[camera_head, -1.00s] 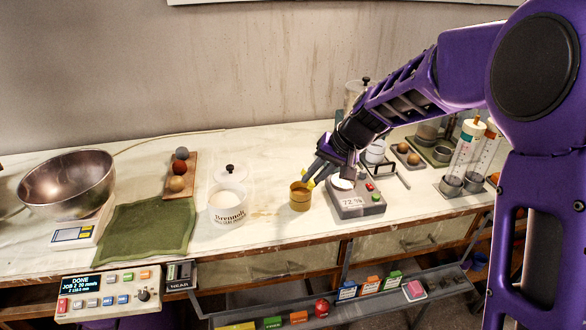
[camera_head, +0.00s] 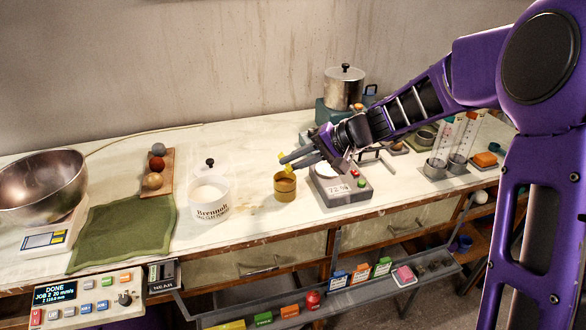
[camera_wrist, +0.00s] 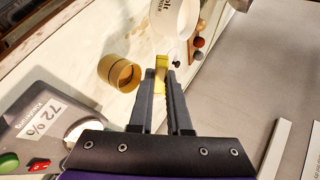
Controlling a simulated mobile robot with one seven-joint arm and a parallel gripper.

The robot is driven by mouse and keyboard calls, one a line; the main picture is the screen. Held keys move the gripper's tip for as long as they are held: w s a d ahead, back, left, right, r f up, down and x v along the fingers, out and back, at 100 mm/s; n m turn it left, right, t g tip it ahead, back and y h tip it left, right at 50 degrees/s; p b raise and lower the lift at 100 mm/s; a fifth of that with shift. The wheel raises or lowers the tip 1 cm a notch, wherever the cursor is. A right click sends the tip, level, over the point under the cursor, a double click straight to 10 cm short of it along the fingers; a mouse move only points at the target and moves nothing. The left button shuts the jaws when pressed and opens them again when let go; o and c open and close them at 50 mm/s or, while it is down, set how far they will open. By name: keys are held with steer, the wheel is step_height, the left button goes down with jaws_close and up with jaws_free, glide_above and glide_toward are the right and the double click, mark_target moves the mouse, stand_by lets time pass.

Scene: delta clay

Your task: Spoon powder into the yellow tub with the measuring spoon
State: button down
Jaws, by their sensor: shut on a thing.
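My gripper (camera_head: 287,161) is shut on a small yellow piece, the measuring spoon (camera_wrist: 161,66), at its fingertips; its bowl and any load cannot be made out. In the head view the fingertips are just above the ochre-yellow tub (camera_head: 285,190). In the wrist view this tub (camera_wrist: 117,74) is left of the fingers, apart from them. The tub stands upright and open; its contents are unclear. A white tub (camera_head: 210,205) with dark lettering holds white powder (camera_head: 208,194) and stands left of the yellow tub. It also shows in the wrist view (camera_wrist: 172,14) beyond the fingertips.
A grey scale (camera_head: 344,190) stands right of the yellow tub. Tall clear cylinders (camera_head: 440,145) stand farther right. A green cloth (camera_head: 125,228), a board (camera_head: 169,175) with balls, and a steel bowl (camera_head: 42,180) are at left. The counter behind the tubs is clear.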

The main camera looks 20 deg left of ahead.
steer(key=m+y+b, duration=0.1)
steer(key=y+b, duration=0.1)
steer(key=b, duration=0.1)
steer(key=shift+d+f+m, duration=0.1)
steer(key=shift+f+m, duration=0.1)
steer(key=shift+m, duration=0.2)
steer(key=shift+y+b, duration=0.4)
steer(key=shift+b, duration=0.1)
steer(key=shift+r, duration=0.25)
steer(key=shift+s, duration=0.1)
